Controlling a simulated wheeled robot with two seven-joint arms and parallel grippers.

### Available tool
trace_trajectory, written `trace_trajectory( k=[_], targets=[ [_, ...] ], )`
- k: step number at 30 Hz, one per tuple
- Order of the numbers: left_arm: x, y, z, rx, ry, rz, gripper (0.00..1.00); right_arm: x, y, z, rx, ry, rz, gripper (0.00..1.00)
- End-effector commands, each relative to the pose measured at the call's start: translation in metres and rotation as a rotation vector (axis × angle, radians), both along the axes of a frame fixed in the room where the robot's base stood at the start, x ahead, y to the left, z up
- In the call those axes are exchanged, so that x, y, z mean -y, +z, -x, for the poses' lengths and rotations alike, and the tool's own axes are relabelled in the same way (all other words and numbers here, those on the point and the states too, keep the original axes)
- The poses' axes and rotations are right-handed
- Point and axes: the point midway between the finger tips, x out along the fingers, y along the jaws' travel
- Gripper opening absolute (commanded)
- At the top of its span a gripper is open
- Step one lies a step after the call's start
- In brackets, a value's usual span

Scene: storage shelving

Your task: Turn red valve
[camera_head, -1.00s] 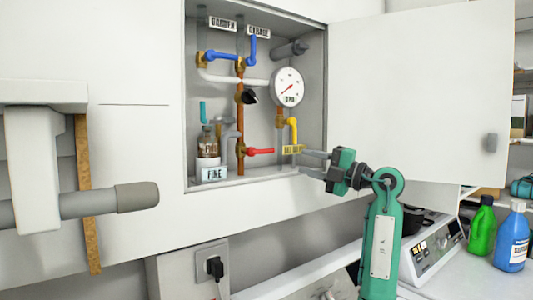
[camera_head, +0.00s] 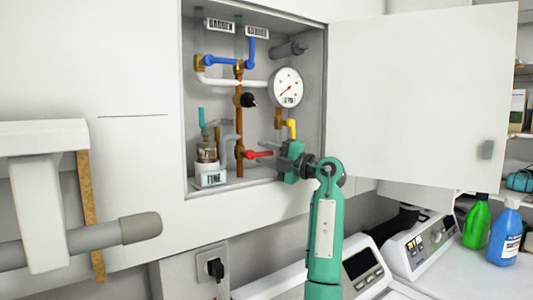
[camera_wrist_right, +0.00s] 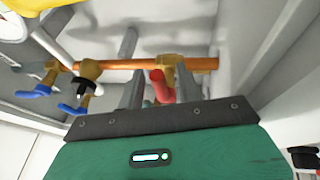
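The red valve (camera_head: 259,154) is a small red lever on a vertical copper pipe, low in the open wall cabinet. It also shows in the right wrist view (camera_wrist_right: 159,88). My right gripper (camera_head: 270,149) reaches into the cabinet from the right, with its fingers at the lever. In the right wrist view the gripper (camera_wrist_right: 158,84) is open and its two fingers stand on either side of the red lever, with gaps visible. I cannot tell whether either finger touches it. The gripper partly hides the yellow valve (camera_head: 291,127). My left gripper is not in view.
The cabinet also holds a round gauge (camera_head: 288,87), a black knob (camera_head: 248,100), blue valves (camera_head: 222,62) and a jar (camera_head: 207,149). The cabinet door (camera_head: 410,90) stands open on the right. A green bottle (camera_head: 475,225) and blue bottle (camera_head: 503,238) stand at lower right.

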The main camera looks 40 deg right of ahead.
Motion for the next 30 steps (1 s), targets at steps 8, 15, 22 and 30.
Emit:
trace_trajectory(
  k=[8,15,22,30],
  targets=[
    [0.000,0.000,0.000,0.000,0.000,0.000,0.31,0.000,0.000,0.000,0.000,0.000,0.000,0.00],
    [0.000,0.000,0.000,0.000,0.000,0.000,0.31,0.000,0.000,0.000,-0.001,-0.001,0.003,0.00],
    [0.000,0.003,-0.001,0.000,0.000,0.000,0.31,0.001,0.002,0.000,-0.011,-0.002,0.058,0.00],
    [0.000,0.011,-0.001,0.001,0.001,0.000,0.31,0.000,0.012,0.001,-0.033,-0.002,0.240,0.00]
  ],
)
